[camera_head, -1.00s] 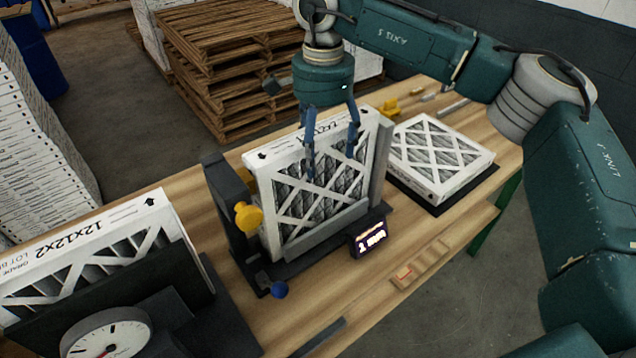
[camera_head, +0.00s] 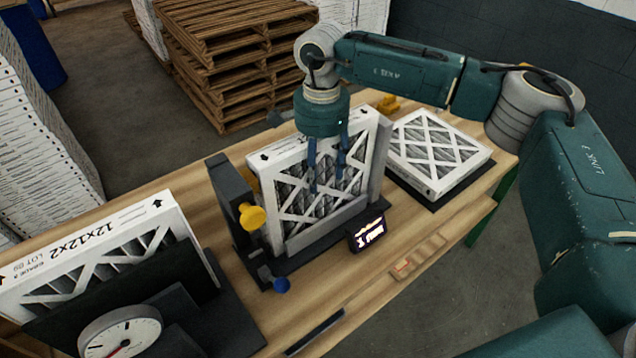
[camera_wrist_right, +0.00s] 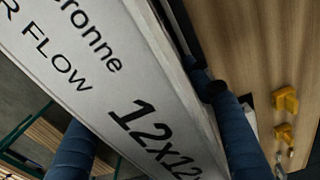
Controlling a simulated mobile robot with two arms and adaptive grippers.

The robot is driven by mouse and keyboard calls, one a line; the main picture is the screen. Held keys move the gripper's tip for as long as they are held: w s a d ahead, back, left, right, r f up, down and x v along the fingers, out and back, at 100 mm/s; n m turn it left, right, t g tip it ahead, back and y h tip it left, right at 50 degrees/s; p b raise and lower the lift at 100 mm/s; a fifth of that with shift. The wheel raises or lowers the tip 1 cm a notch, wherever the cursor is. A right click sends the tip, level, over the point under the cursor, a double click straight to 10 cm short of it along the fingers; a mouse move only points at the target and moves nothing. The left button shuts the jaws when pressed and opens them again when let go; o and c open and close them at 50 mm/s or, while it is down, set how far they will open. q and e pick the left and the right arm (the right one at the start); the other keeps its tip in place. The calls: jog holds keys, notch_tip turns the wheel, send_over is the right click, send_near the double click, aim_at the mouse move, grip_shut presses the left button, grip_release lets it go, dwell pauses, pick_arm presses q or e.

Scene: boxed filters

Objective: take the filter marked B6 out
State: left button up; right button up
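A white-framed pleated filter (camera_head: 300,209) stands upright in a dark fixture (camera_head: 238,215) on the bench. I cannot read a B6 mark on it. My right gripper (camera_head: 327,165) is over its top edge, fingers pointing down. In the right wrist view the filter's printed edge (camera_wrist_right: 120,80), reading "12x12", lies between the two blue fingers (camera_wrist_right: 155,145). The fingers are close to its two sides, and I cannot tell whether they touch. My left gripper is not in view.
Another filter (camera_head: 110,245) stands in a dark stand with a dial gauge (camera_head: 120,335) at left. A third filter (camera_head: 440,150) lies flat on a black pad at right. A yellow knob (camera_head: 251,216), a blue knob (camera_head: 281,285) and a lit display (camera_head: 369,234) are at the fixture.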

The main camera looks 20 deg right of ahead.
aim_at(322, 145)
jog(key=c, duration=0.4)
jog(key=shift+r, duration=0.15)
jog(key=shift+w+r+b, duration=0.1)
jog(key=shift+r+b, duration=0.45)
jog(key=shift+r, duration=0.1)
jog(key=r+b, duration=0.1)
jog(key=r, duration=0.1)
jog(key=r+b, duration=0.1)
jog(key=r, duration=0.2)
jog(key=shift+s+d+r+b, duration=0.1)
jog(key=shift+s+r+b, duration=0.1)
jog(key=shift+b, duration=0.15)
jog(key=shift+s+d+b, duration=1)
jog(key=shift+s+b, duration=0.1)
jog(key=shift+s, duration=1.7)
jog(key=shift+s+d+b, duration=1)
jog(key=shift+s+b, duration=0.1)
jog(key=shift+s, duration=1.65)
jog(key=shift+s+d+b, duration=1)
jog(key=shift+s+b, duration=0.1)
jog(key=shift+s, duration=1.7)
